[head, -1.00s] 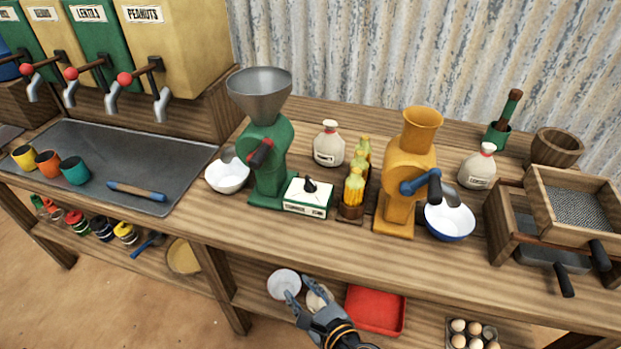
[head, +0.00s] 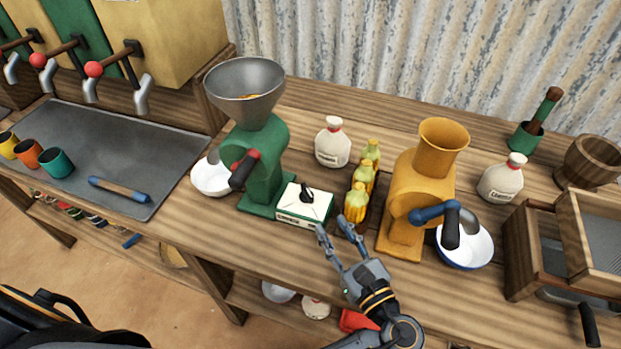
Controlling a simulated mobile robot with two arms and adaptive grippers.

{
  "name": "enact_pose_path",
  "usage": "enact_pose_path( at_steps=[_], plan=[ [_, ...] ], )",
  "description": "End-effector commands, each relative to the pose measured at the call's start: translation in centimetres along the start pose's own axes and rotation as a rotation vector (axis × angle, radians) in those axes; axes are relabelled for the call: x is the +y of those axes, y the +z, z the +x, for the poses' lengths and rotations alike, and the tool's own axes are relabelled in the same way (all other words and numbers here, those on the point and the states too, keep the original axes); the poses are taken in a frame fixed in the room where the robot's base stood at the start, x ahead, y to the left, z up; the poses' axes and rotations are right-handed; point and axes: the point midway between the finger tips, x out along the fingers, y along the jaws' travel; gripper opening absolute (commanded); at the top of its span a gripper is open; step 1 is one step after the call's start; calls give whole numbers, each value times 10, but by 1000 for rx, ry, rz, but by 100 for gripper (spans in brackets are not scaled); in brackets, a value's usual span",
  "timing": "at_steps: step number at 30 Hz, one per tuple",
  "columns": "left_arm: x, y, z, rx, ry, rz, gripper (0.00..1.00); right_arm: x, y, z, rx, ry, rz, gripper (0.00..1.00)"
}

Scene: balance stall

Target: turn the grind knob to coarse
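The black grind knob (head: 306,193) sits on top of a small white box with a green base (head: 302,211), attached to the green grinder (head: 265,165). Lettering on the box's front is too small to read surely, and I cannot tell the knob's exact setting. My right gripper is not in view.
A yellow grinder (head: 406,210) with a blue crank stands to the right. A white bowl (head: 211,178) is left of the green grinder. The tabletop's front strip (head: 235,238) is clear.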

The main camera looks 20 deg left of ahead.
Motion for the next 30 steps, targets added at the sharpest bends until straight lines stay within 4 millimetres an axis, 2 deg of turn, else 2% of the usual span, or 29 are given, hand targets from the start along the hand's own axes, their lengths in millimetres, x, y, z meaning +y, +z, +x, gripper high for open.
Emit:
enact_pose_path(
  at_steps=[8,11,15,21,30],
  plan=[
    [1,2,57,-4,1,0,35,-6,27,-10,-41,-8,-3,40],
    [1,2,78,-3,2,0,35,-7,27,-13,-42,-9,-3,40],
    [1,2,103,-2,2,-1,35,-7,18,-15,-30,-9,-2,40],
    [1,0,123,1,1,0,35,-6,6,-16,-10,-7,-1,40],
    [1,0,128,2,0,-1,35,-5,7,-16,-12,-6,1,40]
  ],
)
